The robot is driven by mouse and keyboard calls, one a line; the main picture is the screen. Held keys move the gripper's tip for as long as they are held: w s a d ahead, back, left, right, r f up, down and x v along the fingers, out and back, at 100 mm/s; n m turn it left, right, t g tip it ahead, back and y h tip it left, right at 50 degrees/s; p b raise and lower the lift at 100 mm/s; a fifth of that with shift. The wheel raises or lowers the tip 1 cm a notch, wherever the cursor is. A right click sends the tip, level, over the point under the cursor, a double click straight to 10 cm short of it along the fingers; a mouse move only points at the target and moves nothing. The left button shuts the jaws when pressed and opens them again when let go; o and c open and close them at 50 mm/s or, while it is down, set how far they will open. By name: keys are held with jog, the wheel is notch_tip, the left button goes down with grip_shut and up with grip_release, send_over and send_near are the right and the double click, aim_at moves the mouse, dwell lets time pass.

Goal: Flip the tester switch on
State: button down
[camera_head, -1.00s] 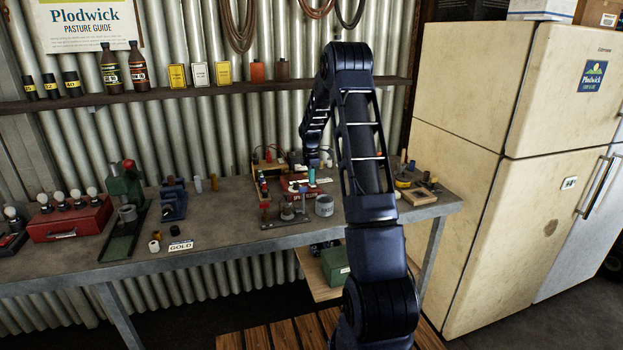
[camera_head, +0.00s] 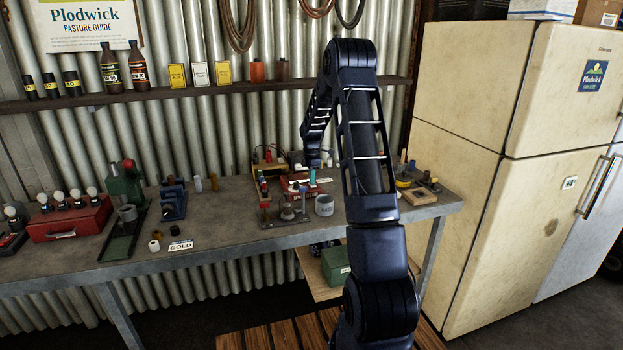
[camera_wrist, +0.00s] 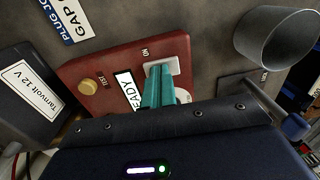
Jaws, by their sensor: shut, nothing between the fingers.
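The red tester box (camera_wrist: 92,68) fills the middle of the wrist view, with a yellow TEST button (camera_wrist: 88,86) and a partly covered READY label (camera_wrist: 127,88). Its white switch plate (camera_wrist: 162,65) sits beside an ON mark. My gripper (camera_wrist: 160,78) is shut with its teal fingers together and empty. The fingertips overlap the switch plate and hide the switch lever, so I cannot tell its position or whether they touch it. In the head view my gripper (camera_head: 312,178) is over the bench at the red tester (camera_head: 292,181).
A dark Tamvolt 12 V battery (camera_wrist: 28,92) stands left of the tester in the wrist view, with a grey cup (camera_wrist: 268,45) at right. The workbench (camera_head: 225,225) holds several tools and fixtures. A fridge (camera_head: 480,130) stands right of the bench.

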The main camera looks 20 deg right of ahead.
notch_tip(320, 180, up, 12)
jog(key=w, duration=0.1)
jog(key=s+a+r+m+t, duration=0.1)
jog(key=s+a+r+m, duration=0.2)
jog(key=s+r, duration=0.65)
jog(key=s+a+r+m+t, duration=0.15)
jog(key=s+r+m, duration=0.4)
jog(key=s, duration=0.75)
jog(key=s+a+f+m+t, duration=0.1)
jog(key=s+m, duration=0.3)
jog(key=s, duration=0.9)
jog(key=s+a+f+m+t, duration=0.1)
jog(key=s+m, duration=0.4)
jog(key=s, duration=0.8)
jog(key=shift+a+f+t, duration=0.3)
jog(key=shift+a+t, duration=0.05)
jog(key=shift+a, duration=0.25)
jog(key=shift+s+m, duration=0.1)
jog(key=shift+m, duration=0.15)
